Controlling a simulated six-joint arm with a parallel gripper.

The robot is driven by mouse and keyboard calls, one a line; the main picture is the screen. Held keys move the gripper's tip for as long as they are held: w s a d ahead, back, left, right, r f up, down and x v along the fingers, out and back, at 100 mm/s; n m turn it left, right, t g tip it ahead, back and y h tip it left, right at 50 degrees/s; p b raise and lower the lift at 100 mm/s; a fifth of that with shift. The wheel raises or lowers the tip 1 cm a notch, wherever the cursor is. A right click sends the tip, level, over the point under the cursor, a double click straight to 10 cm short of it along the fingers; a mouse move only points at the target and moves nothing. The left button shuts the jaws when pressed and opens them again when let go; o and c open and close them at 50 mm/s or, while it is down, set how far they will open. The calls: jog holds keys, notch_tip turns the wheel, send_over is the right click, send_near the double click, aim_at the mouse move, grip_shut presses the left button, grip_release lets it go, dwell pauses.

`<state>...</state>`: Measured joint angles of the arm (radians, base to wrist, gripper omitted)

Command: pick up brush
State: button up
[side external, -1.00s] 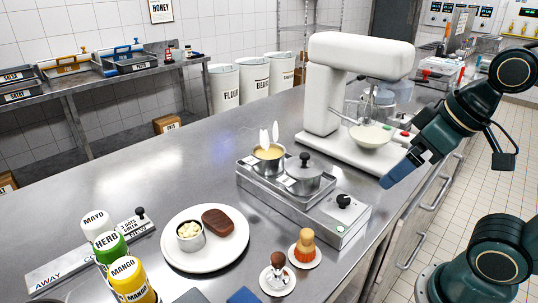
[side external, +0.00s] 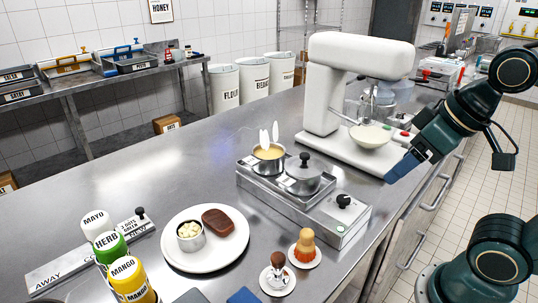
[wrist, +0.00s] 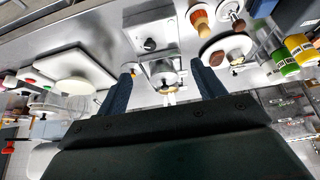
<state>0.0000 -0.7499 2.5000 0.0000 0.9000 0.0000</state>
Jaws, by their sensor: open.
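What looks like the brush (side external: 305,242), with a tan wooden knob and orange bristles, stands upright on a small white saucer near the counter's front edge in the side view. It also shows at the top of the wrist view (wrist: 199,18). A second small tool (side external: 277,267) with a dark brown knob stands on another saucer beside it; its lower part is unclear. My gripper (side external: 397,172) is open and empty, in front of the mixer and well up and right of the brush. Its two blue fingers (wrist: 162,66) are spread apart in the wrist view.
A steel burner unit (side external: 345,228) with a lidded pot (side external: 304,184) and an open pot (side external: 268,165) stands between gripper and brush. A white mixer (side external: 322,95) is behind. A plate (side external: 207,264) with food and several bottles stand left. The counter's left middle is clear.

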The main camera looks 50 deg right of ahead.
jog(key=shift+w, duration=0.1)
jog(key=shift+c, duration=0.5)
jog(key=n+g+y, duration=0.1)
jog(key=n+g, duration=0.4)
jog(key=n, duration=1.1)
send_over(308, 231)
jog(key=d, duration=0.1)
notch_tip(308, 231, down, 5)
jog(key=shift+d, duration=0.15)
jog(key=shift+f, duration=0.1)
jog(key=shift+a+f, duration=0.15)
jog(key=shift+f, duration=1.25)
jog(key=shift+a+f, duration=0.2)
jog(key=shift+f, duration=1.2)
jog(key=shift+a+f, duration=0.15)
jog(key=shift+f, duration=1.25)
jog(key=shift+f, duration=0.1)
jog(key=shift+a+f, duration=0.15)
jog(key=shift+f, duration=1.1)
jog(key=shift+a+f, duration=0.1)
jog(key=shift+f, duration=1.15)
